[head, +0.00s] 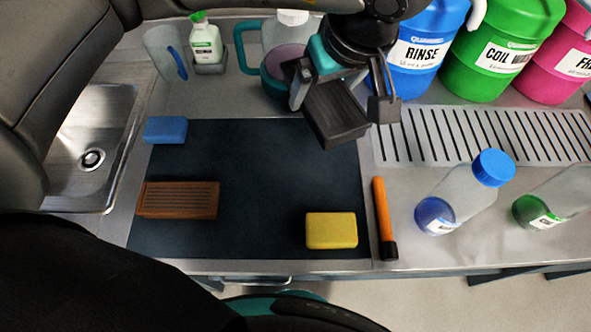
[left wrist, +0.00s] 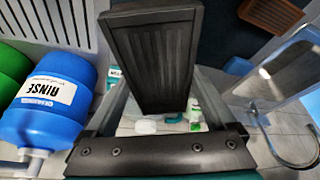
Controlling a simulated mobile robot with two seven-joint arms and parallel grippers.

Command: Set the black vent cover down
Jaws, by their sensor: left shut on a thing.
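The black vent cover (head: 336,118) is a dark ribbed slab. My left gripper (head: 342,98) is shut on it, a finger on each side, and holds it tilted over the back right corner of the dark mat (head: 265,170). In the left wrist view the vent cover (left wrist: 152,60) fills the space between the fingers, its ribbed face showing. It appears raised above the counter; the exact gap cannot be told. My right gripper is not in view.
The mat bears a blue block (head: 166,130), a brown ribbed block (head: 178,200) and a yellow sponge (head: 331,230). Its middle is clear. An orange-handled tool (head: 383,215), bottles (head: 465,195) and a slotted drain (head: 480,135) lie right. A sink (head: 95,150) is left.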

